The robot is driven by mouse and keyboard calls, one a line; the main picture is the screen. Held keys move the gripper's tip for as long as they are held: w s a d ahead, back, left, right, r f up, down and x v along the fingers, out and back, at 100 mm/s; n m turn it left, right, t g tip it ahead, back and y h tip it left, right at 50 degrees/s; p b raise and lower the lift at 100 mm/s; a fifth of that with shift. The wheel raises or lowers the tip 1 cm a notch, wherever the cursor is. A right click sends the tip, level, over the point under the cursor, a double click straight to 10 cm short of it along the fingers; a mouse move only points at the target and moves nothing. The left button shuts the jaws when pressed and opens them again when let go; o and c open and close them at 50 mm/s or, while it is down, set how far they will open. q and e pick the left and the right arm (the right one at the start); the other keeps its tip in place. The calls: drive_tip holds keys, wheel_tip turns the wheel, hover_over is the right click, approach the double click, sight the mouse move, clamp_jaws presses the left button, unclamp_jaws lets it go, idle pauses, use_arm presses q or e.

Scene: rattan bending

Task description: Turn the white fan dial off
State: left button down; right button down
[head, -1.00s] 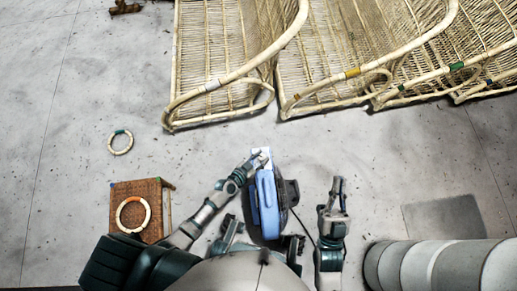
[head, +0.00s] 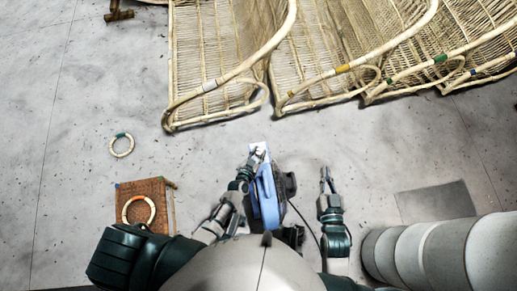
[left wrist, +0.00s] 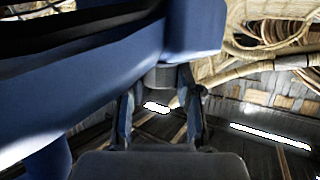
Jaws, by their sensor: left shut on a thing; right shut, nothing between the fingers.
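The blue fan (head: 268,198) stands in front of me in the head view, with a dark part on its right side and a white part (head: 260,148) at its far end. My left gripper (head: 257,156) is at that far end. In the left wrist view, the fan's blue body (left wrist: 90,75) fills the upper left. A short round dial (left wrist: 164,77), grey in the shade, juts from its underside between the fingertips of my left gripper (left wrist: 163,90), which is shut on it. The dial's setting cannot be read. My right gripper (head: 325,175) is shut and empty, right of the fan.
Woven rattan frames (head: 215,70) lie across the back. A small ring (head: 121,145) lies on the floor at left, near a woven stool (head: 150,188) with another ring (head: 138,211) on it. Large pale cylinders (head: 440,250) stand at right. A dark cable runs beside the fan.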

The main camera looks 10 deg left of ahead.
use_arm(q)
drive_tip(key=c, duration=0.8)
unclamp_jaws()
drive_tip(key=v, duration=1.2)
